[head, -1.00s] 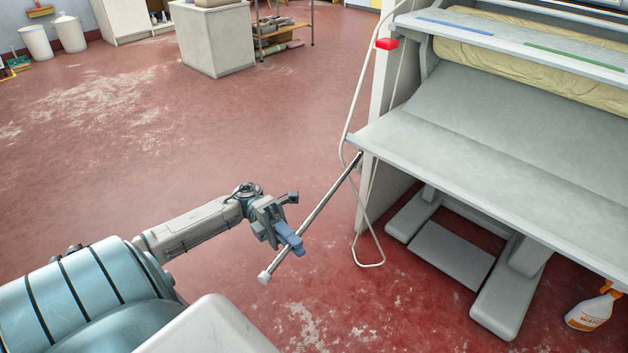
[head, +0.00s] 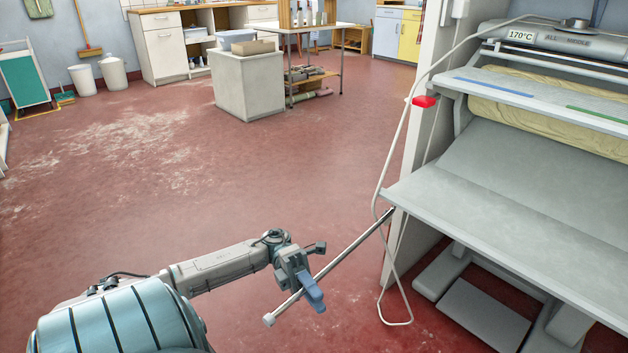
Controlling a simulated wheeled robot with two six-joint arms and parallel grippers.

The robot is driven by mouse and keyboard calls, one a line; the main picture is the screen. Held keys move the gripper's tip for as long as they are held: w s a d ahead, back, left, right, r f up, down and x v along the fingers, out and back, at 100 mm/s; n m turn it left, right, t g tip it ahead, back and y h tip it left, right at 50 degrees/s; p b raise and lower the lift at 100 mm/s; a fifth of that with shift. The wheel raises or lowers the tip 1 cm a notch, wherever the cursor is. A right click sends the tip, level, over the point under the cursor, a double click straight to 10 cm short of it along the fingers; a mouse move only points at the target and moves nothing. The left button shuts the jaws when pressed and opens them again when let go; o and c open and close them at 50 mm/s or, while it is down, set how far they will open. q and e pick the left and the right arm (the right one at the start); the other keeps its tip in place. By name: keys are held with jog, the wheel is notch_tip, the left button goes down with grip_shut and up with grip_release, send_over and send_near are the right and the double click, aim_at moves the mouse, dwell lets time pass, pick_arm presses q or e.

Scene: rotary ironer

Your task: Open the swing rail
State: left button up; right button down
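The swing rail (head: 352,247) is a thin metal rod. It sticks out from under the left front corner of the ironer's feed table (head: 490,230) toward the lower left, and its pale end cap (head: 269,320) is free. My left gripper (head: 314,271) is at the rail's outer half, with its fingers spread. The blue-tipped finger overlaps the rail in the picture and hides a short piece of it. The other finger stands apart on the far side. I cannot tell whether a finger touches the rail. My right gripper is out of view.
A pale cord (head: 381,170) hangs beside the ironer and loops near the floor, right of the rail. A red part (head: 424,101) is on the ironer's side. A grey block (head: 248,90) stands far back. The red floor left of the rail is clear.

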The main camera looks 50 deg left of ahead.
pick_arm(q)
jog(key=v, duration=1)
jog(key=shift+a+f, duration=0.2)
jog(key=shift+a, duration=0.2)
jog(key=shift+c, duration=0.4)
